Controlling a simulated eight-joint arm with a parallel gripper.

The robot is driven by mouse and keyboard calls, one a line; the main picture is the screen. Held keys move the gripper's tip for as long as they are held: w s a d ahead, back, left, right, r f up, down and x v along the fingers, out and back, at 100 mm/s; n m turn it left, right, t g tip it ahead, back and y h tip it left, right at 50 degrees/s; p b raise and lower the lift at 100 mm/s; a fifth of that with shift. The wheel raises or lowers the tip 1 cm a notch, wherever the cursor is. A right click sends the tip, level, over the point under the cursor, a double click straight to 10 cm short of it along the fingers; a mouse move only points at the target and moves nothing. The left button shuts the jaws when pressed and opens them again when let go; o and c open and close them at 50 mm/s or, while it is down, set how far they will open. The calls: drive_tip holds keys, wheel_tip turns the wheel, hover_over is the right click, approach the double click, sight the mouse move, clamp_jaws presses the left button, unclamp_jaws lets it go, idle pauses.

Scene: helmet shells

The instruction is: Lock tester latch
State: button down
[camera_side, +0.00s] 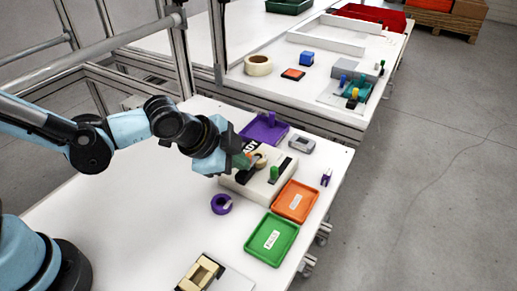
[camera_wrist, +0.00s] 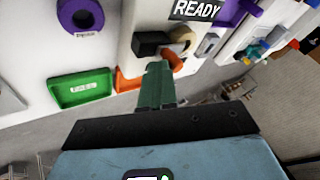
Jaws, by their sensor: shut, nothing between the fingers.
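The tester (camera_side: 252,188) is a cream box on the white table, with a dark READY sign (camera_wrist: 195,9) along one edge. A small upright green piece (camera_side: 274,173), possibly the latch, stands on its top; I cannot tell its lock state. A tan rounded part (camera_side: 261,160) sits on the tester beside a black block (camera_wrist: 150,43); the tan part also shows in the wrist view (camera_wrist: 183,39). My gripper (camera_side: 246,161) has green fingers, shut and empty, over the tester close to the tan part. In the wrist view the fingertips (camera_wrist: 158,68) cover part of the tester.
A green tray (camera_side: 271,240) and an orange tray (camera_side: 295,202) lie in front of and right of the tester. A purple ring (camera_side: 221,204) lies to its left. A purple tray (camera_side: 266,130) and grey block (camera_side: 302,143) are behind.

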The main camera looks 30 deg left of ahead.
drive_tip(key=shift+w, duration=0.15)
drive_tip(key=s+r, duration=0.8)
drive_tip(key=s, duration=0.1)
drive_tip(key=shift+s+a, duration=0.3)
drive_tip(key=shift+a, duration=0.15)
idle(0.4)
idle(0.4)
drive_tip(key=w+a+f+n+y, duration=0.1)
drive_tip(key=a+n+y, duration=0.1)
drive_tip(key=a+n, duration=1.1)
drive_tip(key=a, duration=0.3)
drive_tip(key=shift+w+f+y, duration=0.25)
drive_tip(key=shift+f+y, duration=0.05)
drive_tip(key=shift+f, duration=0.1)
